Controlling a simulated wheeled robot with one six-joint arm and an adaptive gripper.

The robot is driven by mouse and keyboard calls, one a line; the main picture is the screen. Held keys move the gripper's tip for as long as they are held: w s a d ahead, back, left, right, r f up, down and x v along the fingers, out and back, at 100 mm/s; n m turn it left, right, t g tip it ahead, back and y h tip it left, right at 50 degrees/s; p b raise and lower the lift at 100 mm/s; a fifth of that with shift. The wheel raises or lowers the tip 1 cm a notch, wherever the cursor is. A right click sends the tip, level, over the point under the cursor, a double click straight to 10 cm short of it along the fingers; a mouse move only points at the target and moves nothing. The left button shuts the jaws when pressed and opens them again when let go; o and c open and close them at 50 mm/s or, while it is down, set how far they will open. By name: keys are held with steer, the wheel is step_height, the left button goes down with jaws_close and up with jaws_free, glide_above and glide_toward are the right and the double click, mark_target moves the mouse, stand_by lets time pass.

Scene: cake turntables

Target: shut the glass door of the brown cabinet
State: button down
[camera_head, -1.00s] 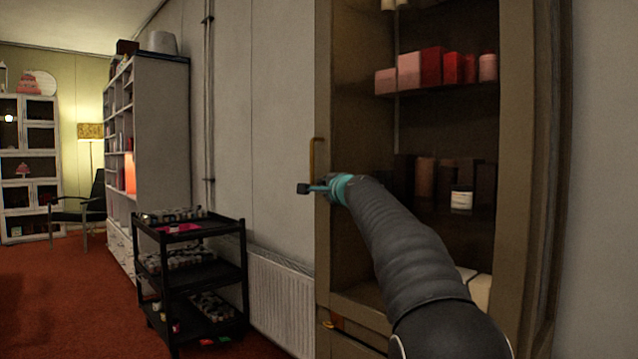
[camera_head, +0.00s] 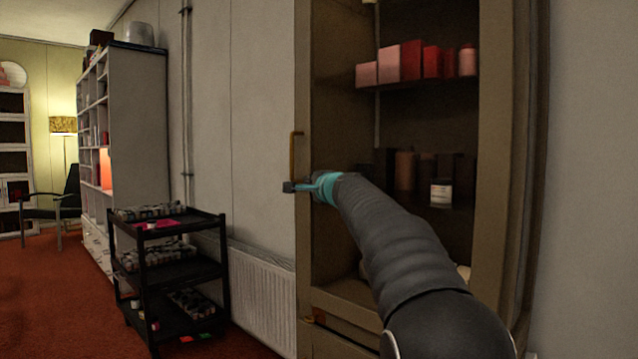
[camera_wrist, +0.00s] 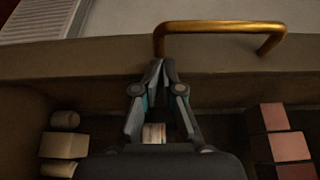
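The brown cabinet (camera_head: 512,200) stands against the wall on the right in the head view. Its brass handle (camera_head: 296,155) is on the left upright of its front, and it also shows at the top of the wrist view (camera_wrist: 222,27). Whether the glass door is ajar or closed I cannot tell; the glass itself is hard to make out. My gripper (camera_head: 288,187) is at the left upright, just below the handle.
Red and pink boxes (camera_head: 412,60) and a white-labelled jar (camera_head: 441,193) are on the cabinet shelves. A radiator (camera_head: 262,295) is on the wall left of the cabinet. A black trolley (camera_head: 220,275) stands farther left. Red carpet (camera_head: 60,300) is clear at the far left.

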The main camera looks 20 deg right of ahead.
steer(key=s+r, duration=0.1)
steer(key=s, duration=0.9)
steer(key=s+a+f+n+g, duration=0.25)
steer(key=s+f, duration=0.25)
steer(key=f, duration=0.3)
steer(key=s+a+f+n+g+y, duration=0.1)
steer(key=s+f+n+g, duration=0.25)
steer(key=f, duration=0.45)
steer(key=s+a+f+n+g, duration=0.2)
steer(key=s+f+n, duration=0.25)
steer(key=f, duration=0.25)
steer(key=s+f+n+g+h, duration=0.1)
steer(key=s+f, duration=0.3)
steer(key=s, duration=0.5)
steer(key=s+f+n+g+h, duration=0.1)
steer(key=s+f+n, duration=0.2)
steer(key=s, duration=0.7)
steer(key=s+f+n+g+h, duration=0.1)
steer(key=s+f+n+g, duration=0.1)
steer(key=s+f, duration=0.4)
steer(key=s, duration=0.4)
steer(key=shift+s+d+f+h, duration=0.15)
steer(key=shift+d+f+h, duration=0.15)
steer(key=c, duration=1.9)
jaws_free()
